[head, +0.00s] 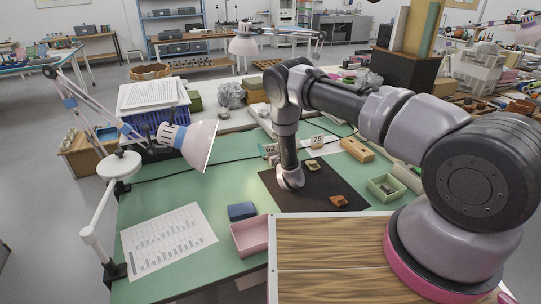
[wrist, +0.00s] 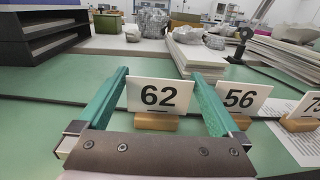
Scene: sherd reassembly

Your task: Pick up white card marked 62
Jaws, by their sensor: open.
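The white card marked 62 (wrist: 160,95) stands upright in a small wooden block (wrist: 157,122) on the green table. It also shows in the head view (head: 270,148), just left of my forearm. My gripper (wrist: 160,74) is open in the wrist view, with one green finger on each side of the card. The right finger passes close to the card's right edge; I cannot tell whether they touch. In the head view the fingers are hidden behind my wrist.
A card marked 56 (wrist: 240,99) stands close to the right of my right finger. A card marked 75 (head: 317,141) stands farther right. A black mat (head: 265,182) with sherds, a pink tray (head: 250,237) and a blue box (head: 241,211) lie nearer.

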